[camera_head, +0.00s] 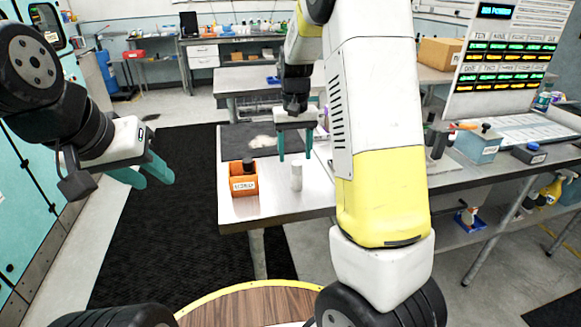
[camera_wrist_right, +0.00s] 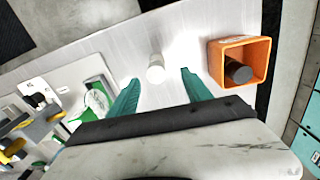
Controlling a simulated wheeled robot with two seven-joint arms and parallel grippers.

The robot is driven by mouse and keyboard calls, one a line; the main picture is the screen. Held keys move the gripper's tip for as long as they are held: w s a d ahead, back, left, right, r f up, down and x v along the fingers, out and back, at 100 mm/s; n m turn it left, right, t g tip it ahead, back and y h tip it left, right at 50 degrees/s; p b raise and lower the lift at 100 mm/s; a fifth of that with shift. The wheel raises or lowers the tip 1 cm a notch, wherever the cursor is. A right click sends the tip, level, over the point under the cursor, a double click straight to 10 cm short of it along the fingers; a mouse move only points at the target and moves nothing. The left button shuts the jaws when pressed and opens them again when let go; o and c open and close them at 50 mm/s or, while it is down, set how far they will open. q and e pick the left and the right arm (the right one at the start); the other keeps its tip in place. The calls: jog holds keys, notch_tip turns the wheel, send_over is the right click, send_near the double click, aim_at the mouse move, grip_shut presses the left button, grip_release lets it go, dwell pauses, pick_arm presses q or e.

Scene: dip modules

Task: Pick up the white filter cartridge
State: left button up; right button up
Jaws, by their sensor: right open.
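The white filter cartridge (camera_head: 296,176) stands upright on the table, just right of an orange bin (camera_head: 243,184). In the right wrist view the cartridge (camera_wrist_right: 156,68) shows between and beyond the tips of my right gripper (camera_wrist_right: 158,78). My right gripper (camera_head: 295,156) is open and empty, its teal fingers pointing down, above and behind the cartridge in the head view. My left gripper (camera_head: 152,179) hangs over the floor at the left, away from the table. Its two teal fingers appear apart with nothing between them.
The orange bin (camera_wrist_right: 239,45) holds a dark cylinder (camera_wrist_right: 238,71). A dark mat (camera_head: 245,142) with a pale patch lies behind the bin. A display board (camera_head: 505,60), a blue-grey box (camera_head: 478,146) and a dark box (camera_head: 528,154) stand at the right. The table's front left edge is near the bin.

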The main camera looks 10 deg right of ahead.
aim_at(297, 163)
jog(key=f, duration=0.6)
jog(key=shift+s+d+f, duration=0.1)
jog(key=shift+d+f, duration=0.05)
jog(key=shift+d, duration=0.15)
jog(key=shift+c, duration=0.4)
grip_shut()
